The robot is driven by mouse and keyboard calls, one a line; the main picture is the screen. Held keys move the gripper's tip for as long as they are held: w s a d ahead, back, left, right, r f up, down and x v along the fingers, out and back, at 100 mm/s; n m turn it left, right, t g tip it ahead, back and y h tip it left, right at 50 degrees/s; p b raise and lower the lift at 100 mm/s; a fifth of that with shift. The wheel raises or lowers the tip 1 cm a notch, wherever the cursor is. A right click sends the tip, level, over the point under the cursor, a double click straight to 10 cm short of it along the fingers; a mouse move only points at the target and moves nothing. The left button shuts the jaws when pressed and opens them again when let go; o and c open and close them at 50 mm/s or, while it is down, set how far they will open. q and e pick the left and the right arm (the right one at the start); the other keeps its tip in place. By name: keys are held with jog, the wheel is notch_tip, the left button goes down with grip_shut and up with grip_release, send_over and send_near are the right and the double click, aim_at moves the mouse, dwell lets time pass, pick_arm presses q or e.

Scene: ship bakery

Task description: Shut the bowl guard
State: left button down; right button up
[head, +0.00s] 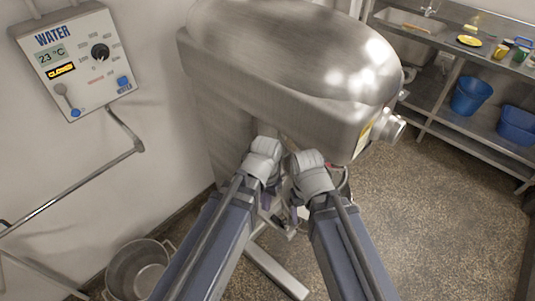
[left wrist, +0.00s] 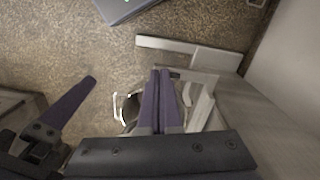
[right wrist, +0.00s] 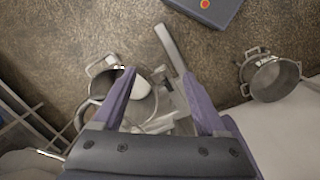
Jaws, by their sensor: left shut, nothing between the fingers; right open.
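The large grey metal mixer (head: 290,60) fills the middle of the head view, its rounded head above my grippers. Its metal bowl (right wrist: 155,106) shows in part in the right wrist view between and beyond my fingers. A pale wire-like loop (left wrist: 119,110), perhaps part of the bowl guard, shows left of my left fingers; the guard's full shape and position are hidden. My left gripper (left wrist: 159,72) is shut and empty below the mixer head. My right gripper (right wrist: 158,74) is open beside it, its fingers spread over the bowl area. I cannot tell whether either touches anything.
A water control panel (head: 70,60) and pipe (head: 75,185) are on the left wall. A pot (head: 138,268) stands on the floor at lower left. A steel sink counter (head: 460,55) with blue tubs (head: 471,96) below is at back right. The floor (head: 430,220) to the right is clear.

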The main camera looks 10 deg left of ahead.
jog(key=o, duration=0.3)
jog(key=shift+w+r+p, duration=0.25)
jog(key=shift+r+p, duration=0.35)
jog(key=shift+r, duration=0.2)
pick_arm(q)
jog(key=w+a+r+m+t+h, duration=0.1)
jog(key=w+a+r+h, duration=0.15)
jog(key=w, duration=0.35)
jog(key=w+a+r+m+h+p, duration=0.1)
jog(key=w+a+r+h, duration=0.1)
jog(key=w+a+r, duration=0.3)
jog(key=w+a+m+t+h, duration=0.1)
jog(key=w+a+h, duration=0.15)
jog(key=w, duration=0.35)
pick_arm(e)
jog(key=shift+o, duration=0.3)
jog(key=shift+r, duration=0.8)
pick_arm(q)
jog(key=d+f+b, duration=0.7)
jog(key=d+f, duration=0.1)
jog(key=d, duration=0.1)
jog(key=shift+s+d+b, duration=0.3)
jog(key=shift+s, duration=0.15)
pick_arm(e)
notch_tip(320, 180, down, 8)
pick_arm(q)
jog(key=shift+s+d, duration=0.1)
pick_arm(e)
jog(key=shift+s, duration=0.1)
